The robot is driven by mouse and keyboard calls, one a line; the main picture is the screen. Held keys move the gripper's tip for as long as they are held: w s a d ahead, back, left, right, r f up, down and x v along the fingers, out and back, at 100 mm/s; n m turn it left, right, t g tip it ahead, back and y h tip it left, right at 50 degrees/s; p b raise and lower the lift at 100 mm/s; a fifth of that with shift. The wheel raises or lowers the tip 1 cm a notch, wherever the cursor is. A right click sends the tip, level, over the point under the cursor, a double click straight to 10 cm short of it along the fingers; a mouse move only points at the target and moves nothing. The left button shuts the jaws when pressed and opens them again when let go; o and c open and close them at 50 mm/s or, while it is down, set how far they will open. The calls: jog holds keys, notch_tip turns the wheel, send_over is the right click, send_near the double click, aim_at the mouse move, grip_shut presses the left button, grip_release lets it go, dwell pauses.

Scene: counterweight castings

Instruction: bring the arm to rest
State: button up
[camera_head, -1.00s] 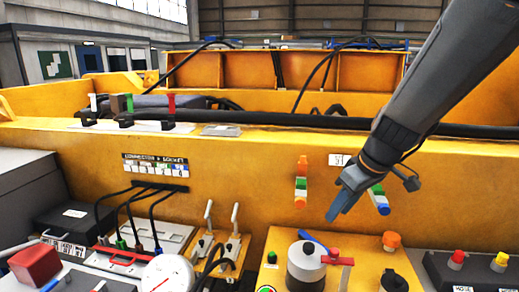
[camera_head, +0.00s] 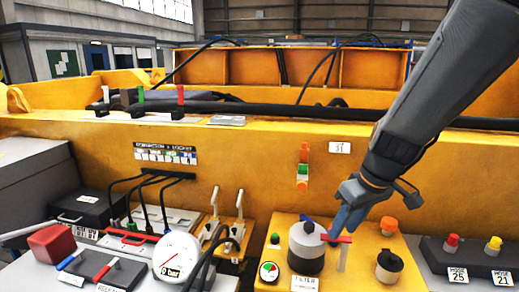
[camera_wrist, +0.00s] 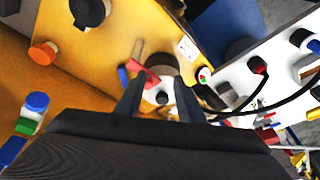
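My gripper (camera_head: 340,230) hangs low over the yellow panel at the right in the head view, its blue fingertips beside the red lever (camera_head: 336,239) of the filter canister (camera_head: 307,252). In the wrist view my gripper (camera_wrist: 158,100) shows two dark fingers spread apart with a gap between them. I see nothing held in it. The red lever (camera_wrist: 144,77) and a blue lever (camera_wrist: 123,76) lie just beyond the left finger. Whether the fingers touch the red lever I cannot tell. My arm slants down from the upper right.
A yellow panel (camera_head: 345,277) holds an orange knob (camera_head: 389,225) and a black knob (camera_head: 389,265) right of the gripper. Behind rises a yellow wall (camera_head: 250,160) with a stacked light (camera_head: 303,168). A gauge (camera_head: 178,258) and cables stand left. The space above the wall is open.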

jog(key=s+a+f+m+g+h+b, duration=0.1)
jog(key=s+f+m+b, duration=0.4)
jog(key=f, duration=0.9)
jog(key=shift+s+a+f+g+h+b, duration=0.2)
jog(key=shift+s+g+h+b, duration=0.25)
jog(key=shift+s+b, duration=1)
jog(key=shift+s+p, duration=0.25)
jog(key=shift+p, duration=0.05)
